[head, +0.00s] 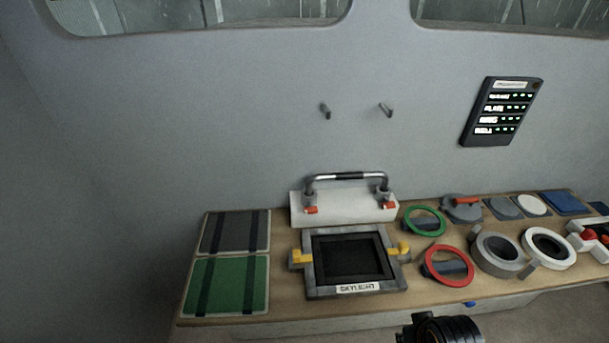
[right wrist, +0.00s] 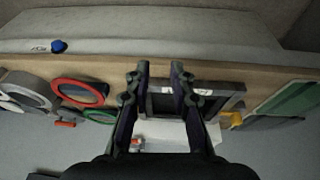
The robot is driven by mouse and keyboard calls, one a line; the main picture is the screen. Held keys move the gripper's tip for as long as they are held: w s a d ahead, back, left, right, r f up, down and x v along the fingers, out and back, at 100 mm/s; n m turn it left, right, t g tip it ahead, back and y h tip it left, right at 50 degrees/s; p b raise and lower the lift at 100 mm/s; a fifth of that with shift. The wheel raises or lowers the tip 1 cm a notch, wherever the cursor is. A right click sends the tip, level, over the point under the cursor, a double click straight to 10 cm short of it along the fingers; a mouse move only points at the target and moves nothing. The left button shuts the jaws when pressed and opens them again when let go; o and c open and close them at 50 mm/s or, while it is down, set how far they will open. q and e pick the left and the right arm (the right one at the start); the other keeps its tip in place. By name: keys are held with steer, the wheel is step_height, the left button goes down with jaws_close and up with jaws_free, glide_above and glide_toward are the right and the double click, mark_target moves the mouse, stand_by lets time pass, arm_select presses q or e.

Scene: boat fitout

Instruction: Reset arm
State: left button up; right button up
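My right gripper (right wrist: 159,68) shows in the right wrist view with its two dark fingers apart and nothing between them. It is over the bench, in front of the square dark-framed hatch (right wrist: 225,95). In the head view only a dark rounded part of my arm shows at the bottom edge, and the fingers are not seen there. My left gripper is in neither view. In the head view the hatch frame (head: 312,270) lies flat on the bench, with yellow latches at its sides.
The wooden bench (head: 240,317) holds a white block with a metal handle (head: 345,178), green (head: 232,288) and grey panels, a red ring (head: 428,265), a green ring (head: 409,222) and several round fittings. Two pegs and a dark indicator panel (head: 470,128) are on the wall.

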step_height(320, 180, down, 24)
steer(key=s+d+g, duration=0.1)
steer(key=d, duration=0.2)
steer(key=s+d+f+g, duration=0.1)
steer(key=s+f, duration=1.8)
steer(key=s, duration=0.1)
steer(key=shift+d, duration=0.15)
